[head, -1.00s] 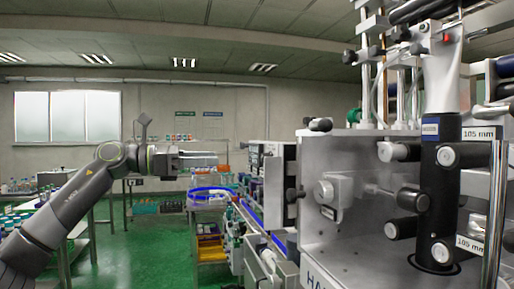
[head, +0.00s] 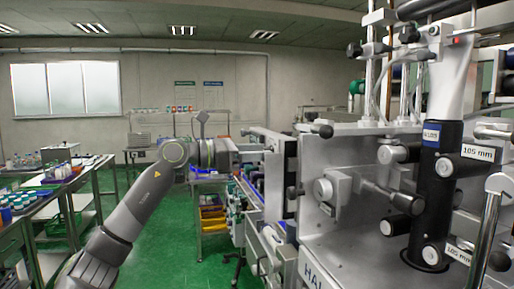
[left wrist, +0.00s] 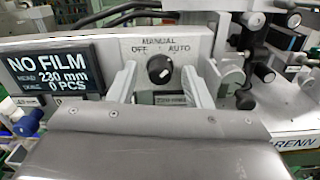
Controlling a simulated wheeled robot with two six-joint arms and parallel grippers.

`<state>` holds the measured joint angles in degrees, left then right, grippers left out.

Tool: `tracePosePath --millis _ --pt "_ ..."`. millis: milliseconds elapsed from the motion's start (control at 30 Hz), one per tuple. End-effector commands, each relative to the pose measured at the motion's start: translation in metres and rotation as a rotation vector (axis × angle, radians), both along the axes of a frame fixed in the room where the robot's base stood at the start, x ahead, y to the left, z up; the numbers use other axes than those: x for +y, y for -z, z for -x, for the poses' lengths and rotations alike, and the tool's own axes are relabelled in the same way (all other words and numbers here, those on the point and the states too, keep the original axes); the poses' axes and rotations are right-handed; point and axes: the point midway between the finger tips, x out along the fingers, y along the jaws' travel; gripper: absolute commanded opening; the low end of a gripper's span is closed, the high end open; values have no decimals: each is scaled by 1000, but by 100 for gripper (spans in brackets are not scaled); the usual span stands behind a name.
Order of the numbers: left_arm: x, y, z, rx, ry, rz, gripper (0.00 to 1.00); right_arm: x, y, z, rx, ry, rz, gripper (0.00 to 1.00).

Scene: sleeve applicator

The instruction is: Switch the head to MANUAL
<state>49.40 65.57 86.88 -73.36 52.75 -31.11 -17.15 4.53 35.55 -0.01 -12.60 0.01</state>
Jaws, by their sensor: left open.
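The black selector knob (left wrist: 159,69) sits on a grey panel in the left wrist view, with OFF to its left, MANUAL above and AUTO to its right. A pale mark shows on the knob, but I cannot tell for certain which label it points at. My left gripper (left wrist: 159,84) is open, with one finger on each side of the knob in the picture; I see no contact. In the head view my left gripper (head: 252,151) is at the machine's near left end, and the knob is not visible there. My right gripper is not in view.
A display (left wrist: 48,74) left of the knob reads NO FILM, 230 mm, 0 PCS. The large machine (head: 340,240) takes up the right of the head view. Green floor (head: 175,240) is open to its left.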

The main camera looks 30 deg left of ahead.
Motion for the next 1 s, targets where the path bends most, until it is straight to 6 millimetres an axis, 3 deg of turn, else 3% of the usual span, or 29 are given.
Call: tracePosePath --millis 267,633,1000 --pt "0 0 -1 0 -1 0 45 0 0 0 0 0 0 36" --pt "0 0 -1 0 -1 0 0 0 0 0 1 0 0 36" --pt "0 -1 -1 50 -1 60 0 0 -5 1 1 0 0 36"
